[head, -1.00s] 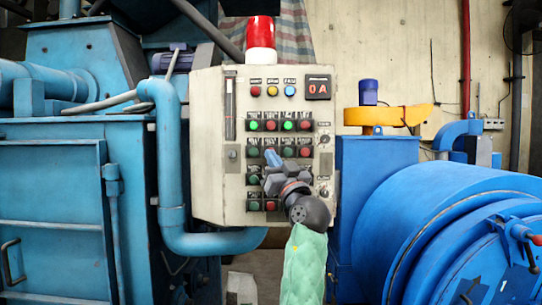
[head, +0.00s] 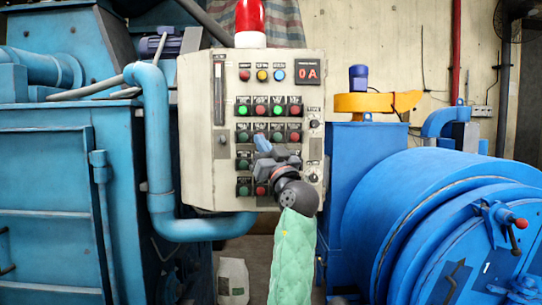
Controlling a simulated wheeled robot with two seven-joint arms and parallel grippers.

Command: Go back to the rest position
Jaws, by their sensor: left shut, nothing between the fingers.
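The control panel (head: 200,150) is a pale box with rows of lit green and red buttons, a display reading "0A" and a red beacon (head: 249,22) on top. My left gripper (head: 262,142) is in front of the panel's lower button rows, its blue fingertips shut and empty. It overlaps some buttons in the picture; I cannot tell whether it touches the panel. The green-sleeved arm (head: 292,258) rises from the bottom edge to it. My right gripper is out of view.
A blue machine with a door (head: 50,210) and a thick pipe (head: 158,150) stands at the left. A large blue drum (head: 420,215) with a red-knobbed handle (head: 520,223) is at the right.

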